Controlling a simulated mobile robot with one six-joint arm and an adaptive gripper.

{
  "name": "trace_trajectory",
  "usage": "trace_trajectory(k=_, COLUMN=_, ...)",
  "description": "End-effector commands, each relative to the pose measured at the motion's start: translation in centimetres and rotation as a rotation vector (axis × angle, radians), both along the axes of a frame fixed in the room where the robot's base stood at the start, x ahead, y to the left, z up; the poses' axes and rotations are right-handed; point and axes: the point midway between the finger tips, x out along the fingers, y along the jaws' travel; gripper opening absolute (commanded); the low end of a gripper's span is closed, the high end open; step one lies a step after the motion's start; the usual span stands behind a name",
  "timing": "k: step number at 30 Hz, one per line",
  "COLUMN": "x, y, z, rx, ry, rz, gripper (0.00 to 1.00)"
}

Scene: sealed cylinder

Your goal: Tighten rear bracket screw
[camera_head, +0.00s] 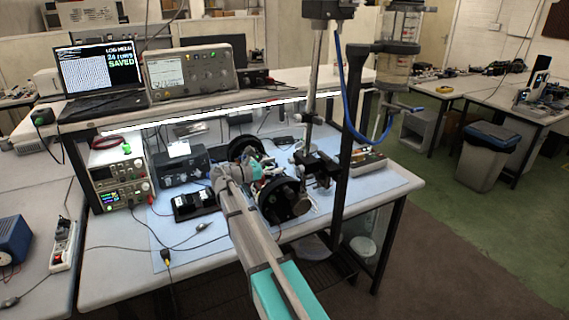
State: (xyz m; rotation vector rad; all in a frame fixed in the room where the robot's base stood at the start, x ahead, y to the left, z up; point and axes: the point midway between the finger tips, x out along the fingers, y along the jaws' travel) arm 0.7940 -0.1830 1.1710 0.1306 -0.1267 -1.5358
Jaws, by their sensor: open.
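My arm reaches from the bottom of the picture up to the blue-matted bench (390,184). Its wrist and my gripper (268,170) are small and partly hidden among dark parts at the bench's middle; the gripper is open, with no object seen between its fingers. A black cylindrical assembly with round end flanges (284,203) lies on the mat beside the wrist, partly covered by my arm. A dark bracket-like clamp (319,167) on an upright metal rod stands just right of it. I cannot make out the rear bracket screw; it is too small or hidden.
A tall dark post with a blue hose (357,125) rises at the right of the work. A power supply (118,178) and a black box (182,168) stand left. A shelf with a laptop (98,72) runs behind.

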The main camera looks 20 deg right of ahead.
Motion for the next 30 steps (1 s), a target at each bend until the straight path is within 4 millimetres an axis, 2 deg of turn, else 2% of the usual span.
trace_trajectory(k=6, x=0.1, y=-3.1, z=0.0, rx=0.0, ry=0.0, rz=-0.001, gripper=0.69)
trace_trajectory(k=12, x=0.2, y=-4.7, z=0.0, rx=0.0, ry=0.0, rz=0.0, gripper=0.69)
trace_trajectory(k=25, x=0.2, y=-5.1, z=0.0, rx=0.0, ry=0.0, rz=0.002, gripper=0.69)
trace_trajectory(k=30, x=0.2, y=-5.1, z=0.0, rx=0.0, ry=0.0, rz=0.002, gripper=0.38)
